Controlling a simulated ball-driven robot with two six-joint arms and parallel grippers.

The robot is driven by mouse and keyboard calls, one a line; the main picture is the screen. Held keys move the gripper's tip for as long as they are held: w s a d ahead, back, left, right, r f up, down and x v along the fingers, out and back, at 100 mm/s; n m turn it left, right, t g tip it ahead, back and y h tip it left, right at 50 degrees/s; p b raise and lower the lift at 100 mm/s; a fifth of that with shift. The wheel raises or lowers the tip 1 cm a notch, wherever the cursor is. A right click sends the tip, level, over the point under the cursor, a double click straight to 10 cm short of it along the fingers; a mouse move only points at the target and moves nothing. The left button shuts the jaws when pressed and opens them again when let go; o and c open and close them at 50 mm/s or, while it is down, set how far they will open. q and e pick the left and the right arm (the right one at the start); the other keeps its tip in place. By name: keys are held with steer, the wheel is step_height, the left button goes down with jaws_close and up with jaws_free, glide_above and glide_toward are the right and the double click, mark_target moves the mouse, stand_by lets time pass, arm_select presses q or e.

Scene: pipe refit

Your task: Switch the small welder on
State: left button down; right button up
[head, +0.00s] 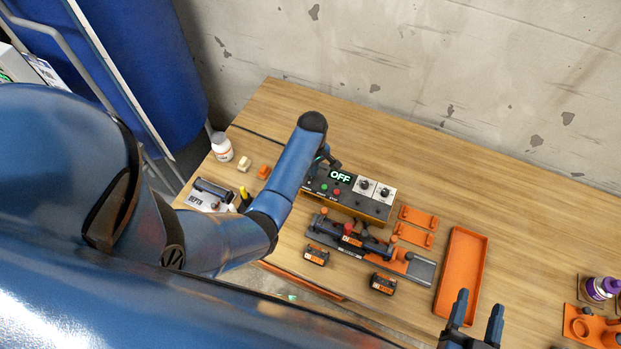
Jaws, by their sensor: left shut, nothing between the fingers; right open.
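The small welder, a dark control box (376,208) with an orange edge, stands on the table in the middle. Its display (340,177) reads OFF in green. Below the display are small red and green buttons, and to the right are two dark knobs on pale plates. My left arm reaches over from the left, and my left gripper (322,166) is shut and empty at the welder's left end, by the display. The arm hides part of that end, and I cannot tell whether the fingertips touch it. My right gripper (476,314) is open and empty at the bottom right.
In front of the welder is a clamp fixture (420,267) with small dark-orange blocks (383,284) nearby. An orange tray (463,262) lies right of it. A white bottle (221,147) stands at the left, purple-capped bottles (602,288) at far right. The table behind the welder is clear.

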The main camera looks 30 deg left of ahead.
arm_select(q)
steer(key=shift+f+b, duration=0.7)
steer(key=shift+f, duration=0.3)
stand_by(1.1)
steer(key=shift+s+r, duration=0.1)
steer(key=shift+r+p, duration=0.7)
steer(key=shift+p, duration=0.2)
step_height(320, 180, up, 6)
steer(key=p, duration=0.5)
steer(key=shift+f, duration=0.25)
